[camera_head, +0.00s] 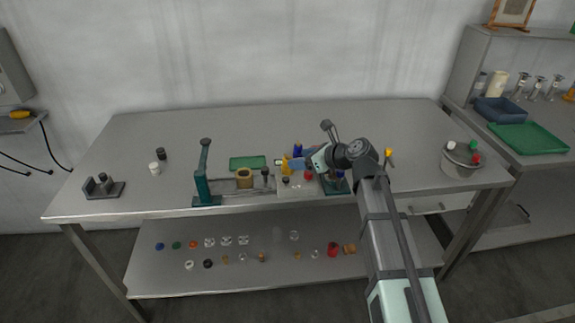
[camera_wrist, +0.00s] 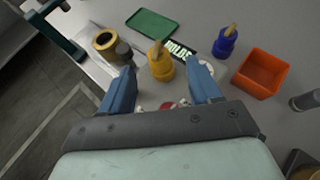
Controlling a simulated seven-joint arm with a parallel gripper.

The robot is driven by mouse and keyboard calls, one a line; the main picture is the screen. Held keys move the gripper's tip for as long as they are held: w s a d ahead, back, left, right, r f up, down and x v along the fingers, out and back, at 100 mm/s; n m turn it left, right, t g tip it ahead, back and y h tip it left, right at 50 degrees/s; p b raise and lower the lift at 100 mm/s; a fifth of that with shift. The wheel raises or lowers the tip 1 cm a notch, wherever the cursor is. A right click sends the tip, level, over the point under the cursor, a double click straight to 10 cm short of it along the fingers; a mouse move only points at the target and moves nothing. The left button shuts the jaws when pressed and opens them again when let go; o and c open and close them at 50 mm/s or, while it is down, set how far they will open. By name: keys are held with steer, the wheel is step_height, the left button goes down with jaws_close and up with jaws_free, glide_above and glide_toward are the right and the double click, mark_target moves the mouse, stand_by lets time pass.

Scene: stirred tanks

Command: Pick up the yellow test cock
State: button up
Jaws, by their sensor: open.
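The yellow test cock (camera_wrist: 160,67) stands upright in the wrist view, with a tan stem on top. It also shows in the head view (camera_head: 286,166), at the left end of my gripper. My gripper (camera_wrist: 162,78) is open, its two blue fingers apart on either side of the yellow cock as seen from the wrist. The fingers hold nothing. In the head view my gripper (camera_head: 299,163) reaches left over the middle of the bench. I cannot tell whether a finger touches the cock.
A similar blue cock (camera_wrist: 225,42) stands to the right, beside an orange bin (camera_wrist: 274,91). A tan ring (camera_wrist: 99,40) and green tray (camera_wrist: 152,23) are to the left. Small red and white parts lie near the fingers.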

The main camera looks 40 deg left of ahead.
mark_target(285, 170)
steer(key=x, duration=0.4)
steer(key=shift+s+a, duration=0.1)
steer(key=shift+c, duration=0.3)
jaws_close()
steer(key=shift+r, duration=0.1)
